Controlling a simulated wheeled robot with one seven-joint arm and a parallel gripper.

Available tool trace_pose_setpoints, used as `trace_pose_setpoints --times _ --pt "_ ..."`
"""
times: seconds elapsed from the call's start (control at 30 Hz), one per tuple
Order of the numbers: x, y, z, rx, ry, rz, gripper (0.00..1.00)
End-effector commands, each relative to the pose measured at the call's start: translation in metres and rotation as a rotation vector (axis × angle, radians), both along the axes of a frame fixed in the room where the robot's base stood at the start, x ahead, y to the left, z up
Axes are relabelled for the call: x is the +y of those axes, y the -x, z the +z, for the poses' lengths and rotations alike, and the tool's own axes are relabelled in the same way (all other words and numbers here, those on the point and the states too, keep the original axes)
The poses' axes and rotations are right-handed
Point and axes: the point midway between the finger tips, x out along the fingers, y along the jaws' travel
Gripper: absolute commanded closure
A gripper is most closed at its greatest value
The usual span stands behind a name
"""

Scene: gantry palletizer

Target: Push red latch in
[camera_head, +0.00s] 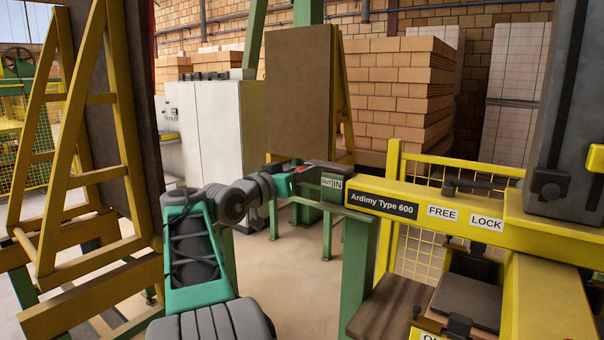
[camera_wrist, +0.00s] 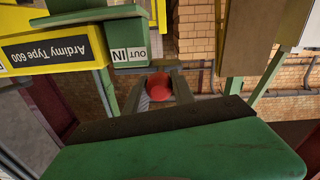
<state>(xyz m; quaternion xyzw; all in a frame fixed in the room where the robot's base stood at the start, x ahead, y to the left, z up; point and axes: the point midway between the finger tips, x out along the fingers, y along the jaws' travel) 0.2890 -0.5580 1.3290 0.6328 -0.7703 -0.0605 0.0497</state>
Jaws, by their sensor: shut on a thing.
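The red latch shows as a round red knob (camera_wrist: 159,86) between my two dark fingers in the wrist view. In the head view only a small red piece (camera_head: 299,169) shows beside my gripper (camera_head: 291,173). My gripper (camera_wrist: 158,92) is shut on the latch, at the left end of the yellow beam. A green housing (camera_head: 325,167) with an OUT/IN label (camera_head: 331,183) is just right of the gripper. The label also shows upside down in the wrist view (camera_wrist: 129,55). The latch's shaft is hidden.
The yellow beam (camera_head: 480,220) marked Ardimy Type 600 runs right, with FREE and LOCK labels and a dark lever (camera_head: 468,184). A green post (camera_head: 356,272) stands below it. A brown panel (camera_head: 300,92) and a brick stack (camera_head: 402,95) stand behind. A yellow frame (camera_head: 90,160) is at left.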

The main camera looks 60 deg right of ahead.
Motion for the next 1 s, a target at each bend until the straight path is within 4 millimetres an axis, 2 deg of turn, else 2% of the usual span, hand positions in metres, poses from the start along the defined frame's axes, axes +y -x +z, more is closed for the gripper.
trace_pose_setpoints --times 0.53,0.8,1.0 --pt "0.000 0.003 -0.002 -0.001 0.000 -0.001 1.00" --pt "0.007 0.050 -0.006 -0.004 0.003 -0.005 1.00" --pt "0.009 0.060 -0.001 0.001 -0.002 -0.004 1.00"
